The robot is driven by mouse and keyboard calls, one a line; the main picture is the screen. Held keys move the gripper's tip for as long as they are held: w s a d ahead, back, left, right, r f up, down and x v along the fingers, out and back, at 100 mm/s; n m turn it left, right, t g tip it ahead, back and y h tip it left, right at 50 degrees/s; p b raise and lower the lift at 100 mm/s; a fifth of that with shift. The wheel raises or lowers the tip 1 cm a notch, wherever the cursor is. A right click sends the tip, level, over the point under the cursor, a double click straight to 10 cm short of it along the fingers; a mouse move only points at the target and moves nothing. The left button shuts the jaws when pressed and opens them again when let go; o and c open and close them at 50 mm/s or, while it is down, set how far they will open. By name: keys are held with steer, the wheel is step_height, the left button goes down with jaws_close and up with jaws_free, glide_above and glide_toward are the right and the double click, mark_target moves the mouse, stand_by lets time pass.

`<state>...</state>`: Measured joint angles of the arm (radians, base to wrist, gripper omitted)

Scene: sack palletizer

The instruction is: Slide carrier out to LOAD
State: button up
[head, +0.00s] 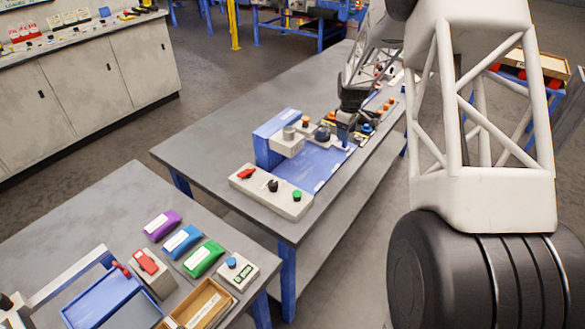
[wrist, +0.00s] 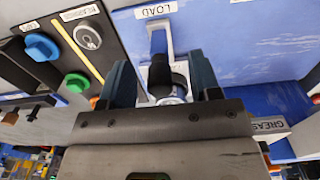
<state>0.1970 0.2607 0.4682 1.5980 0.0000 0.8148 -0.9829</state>
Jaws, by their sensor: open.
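My gripper (wrist: 163,78) is open in the wrist view, one dark finger on each side of a black upright knob (wrist: 159,68) with a pale round part beside it. The knob appears to belong to the carrier; no clear gap or contact with the fingers can be made out. A pale track (wrist: 160,38) runs from the knob up to a LOAD label (wrist: 155,10) on the blue plate. In the head view my gripper (head: 346,128) is low over the far end of the blue machine base (head: 318,165). My arm hides part of the carrier there.
A panel with a blue knob (wrist: 40,46), a key switch (wrist: 87,35) and a green button (wrist: 76,83) lies left of my gripper. A GREASE label (wrist: 268,125) is at right. A control box (head: 270,192) stands at the bench's front. Coloured sacks (head: 183,240) lie on the nearer table.

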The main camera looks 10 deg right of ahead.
steer(key=shift+r, duration=0.55)
steer(key=shift+r, duration=1.1)
steer(key=shift+r, duration=0.65)
steer(key=shift+r, duration=1.65)
steer(key=shift+r, duration=0.1)
